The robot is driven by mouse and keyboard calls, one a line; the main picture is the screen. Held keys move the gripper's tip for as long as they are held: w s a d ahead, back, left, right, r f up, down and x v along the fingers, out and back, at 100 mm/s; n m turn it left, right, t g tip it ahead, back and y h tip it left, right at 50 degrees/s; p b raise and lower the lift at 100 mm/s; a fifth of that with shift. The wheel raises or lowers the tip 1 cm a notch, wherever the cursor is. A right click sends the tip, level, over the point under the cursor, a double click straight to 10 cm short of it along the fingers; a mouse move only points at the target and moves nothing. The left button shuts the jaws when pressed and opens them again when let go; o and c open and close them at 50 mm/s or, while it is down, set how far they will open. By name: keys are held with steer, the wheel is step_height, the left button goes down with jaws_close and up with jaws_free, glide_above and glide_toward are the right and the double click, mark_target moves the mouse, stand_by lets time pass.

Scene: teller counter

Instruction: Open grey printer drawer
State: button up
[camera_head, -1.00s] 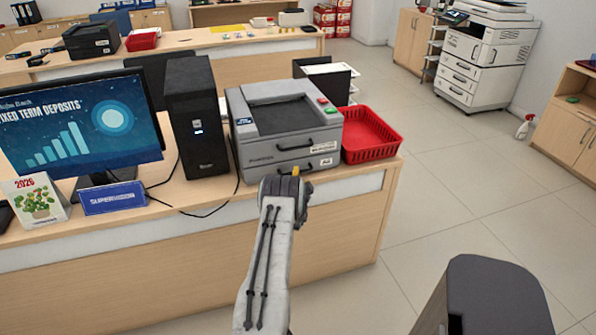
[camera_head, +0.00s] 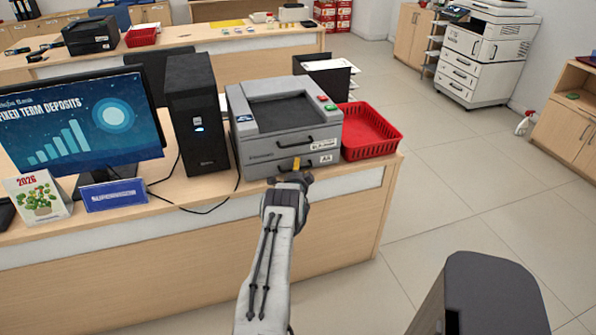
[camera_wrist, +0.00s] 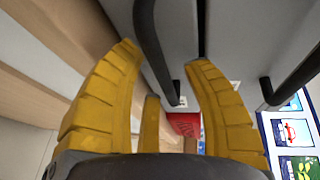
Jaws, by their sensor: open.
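The grey printer (camera_head: 262,148) stands on the counter. Its front has an upper handle and a lower handle, and the drawer front (camera_head: 258,169) appears flush with the body. My gripper (camera_head: 298,172) is at the lower part of this front, partly hiding the lower handle. In the wrist view, my open yellow fingers (camera_wrist: 163,58) lie either side of a dark bar handle (camera_wrist: 155,50). Whether they touch it is unclear. Another dark handle (camera_wrist: 294,84) lies to the right in that view.
A red basket (camera_head: 370,133) stands close to the printer's right side. A black computer tower (camera_head: 197,115) stands at its left, with a monitor (camera_head: 80,120) beyond. The counter's front edge passes beneath my arm. Open floor (camera_head: 460,190) lies to the right.

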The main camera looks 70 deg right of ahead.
jaws_close()
stand_by(0.5)
